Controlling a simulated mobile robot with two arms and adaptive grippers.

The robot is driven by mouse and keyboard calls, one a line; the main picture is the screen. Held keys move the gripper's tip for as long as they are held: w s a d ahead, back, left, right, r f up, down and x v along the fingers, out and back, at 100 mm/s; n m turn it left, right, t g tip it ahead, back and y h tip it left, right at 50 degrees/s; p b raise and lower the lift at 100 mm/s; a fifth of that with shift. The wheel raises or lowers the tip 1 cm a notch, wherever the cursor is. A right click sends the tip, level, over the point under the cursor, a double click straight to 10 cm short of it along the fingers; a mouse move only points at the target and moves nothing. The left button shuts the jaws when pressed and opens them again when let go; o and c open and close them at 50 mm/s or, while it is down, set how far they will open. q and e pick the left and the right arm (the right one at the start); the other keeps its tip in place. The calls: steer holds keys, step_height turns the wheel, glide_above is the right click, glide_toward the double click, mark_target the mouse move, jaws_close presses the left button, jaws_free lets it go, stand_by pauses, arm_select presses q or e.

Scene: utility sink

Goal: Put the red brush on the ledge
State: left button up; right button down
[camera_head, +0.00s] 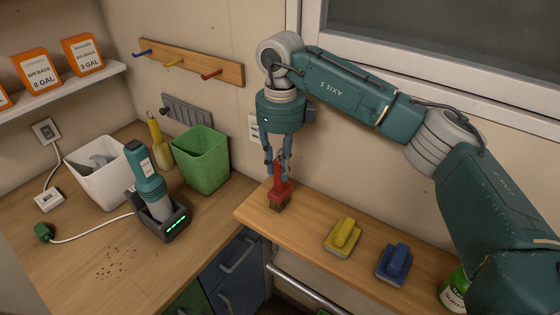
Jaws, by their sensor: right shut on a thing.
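The red brush (279,194) is in the head view, near the left end of the wooden ledge (308,230). It is upright with its dark bristles down, at or just above the ledge top; I cannot tell whether they touch. My right gripper (279,162) points down from above and is shut on the upper part of the brush's red handle. The fingers hide part of the handle. My left gripper is not in view.
A yellow brush (344,235) and a blue brush (395,262) lie farther right on the ledge. A green bottle (455,290) stands at the right. A green bin (203,160), white bin (98,172) and docked handheld device (150,180) stand on the left counter.

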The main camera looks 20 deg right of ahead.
steer(key=c, duration=1.5)
jaws_free()
steer(key=shift+f, duration=0.1)
steer(key=shift+o, duration=0.2)
steer(key=shift+r, duration=0.6)
step_height(320, 180, up, 10)
steer(key=shift+f+b, duration=0.1)
steer(key=shift+b, duration=0.95)
steer(key=shift+r, duration=0.7)
